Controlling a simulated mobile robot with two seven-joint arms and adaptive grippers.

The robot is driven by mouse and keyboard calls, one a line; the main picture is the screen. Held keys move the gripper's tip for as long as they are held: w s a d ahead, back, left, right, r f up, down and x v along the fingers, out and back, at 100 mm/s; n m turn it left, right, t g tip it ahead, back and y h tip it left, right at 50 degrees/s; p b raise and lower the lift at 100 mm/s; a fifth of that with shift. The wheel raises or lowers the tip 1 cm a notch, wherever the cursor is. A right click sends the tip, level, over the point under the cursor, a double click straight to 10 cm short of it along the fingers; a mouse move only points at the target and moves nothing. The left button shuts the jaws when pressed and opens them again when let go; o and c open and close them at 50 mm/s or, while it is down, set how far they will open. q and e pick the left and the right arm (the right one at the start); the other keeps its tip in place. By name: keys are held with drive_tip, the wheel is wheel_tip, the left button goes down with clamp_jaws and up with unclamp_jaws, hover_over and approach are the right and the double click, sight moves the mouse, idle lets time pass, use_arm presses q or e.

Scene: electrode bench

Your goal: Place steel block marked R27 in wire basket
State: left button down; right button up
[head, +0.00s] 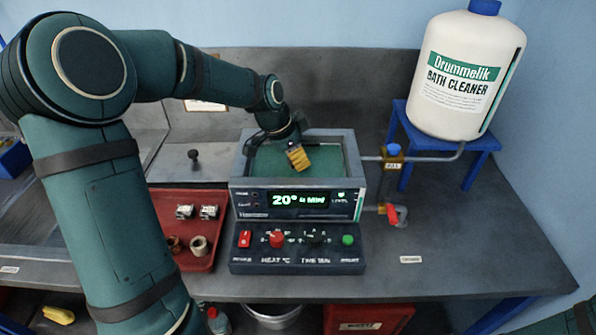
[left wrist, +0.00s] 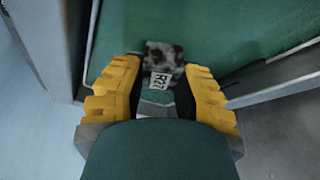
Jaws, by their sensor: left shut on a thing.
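My left gripper (head: 298,157) has yellow fingers and is over the open bath (head: 238,170) of green liquid. In the left wrist view the gripper (left wrist: 160,90) is shut on a mottled grey steel block (left wrist: 163,56). The block's white label reads R2 and a partly unclear last digit, consistent with R27. The block is above the green liquid. The wire basket is not clearly visible; a thin pale rod (left wrist: 91,42) along the bath's side may be part of it. My right gripper is not in view.
A red tray (head: 198,260) left of the control panel holds two metal blocks (head: 197,211) and brownish rings (head: 198,246). A valve with a red handle (head: 392,211) and a Drummelik bottle (head: 462,75) on a blue stand are right.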

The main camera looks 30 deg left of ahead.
use_arm(q)
drive_tip(key=shift+f+b, duration=0.3)
drive_tip(key=shift+f, duration=1.95)
drive_tip(key=shift+f, duration=0.1)
drive_tip(key=c, duration=0.8)
unclamp_jaws()
drive_tip(key=p+v, duration=0.1)
drive_tip(key=v, duration=1.1)
drive_tip(key=shift+w+p, duration=0.15)
drive_tip(key=shift+p, duration=0.2)
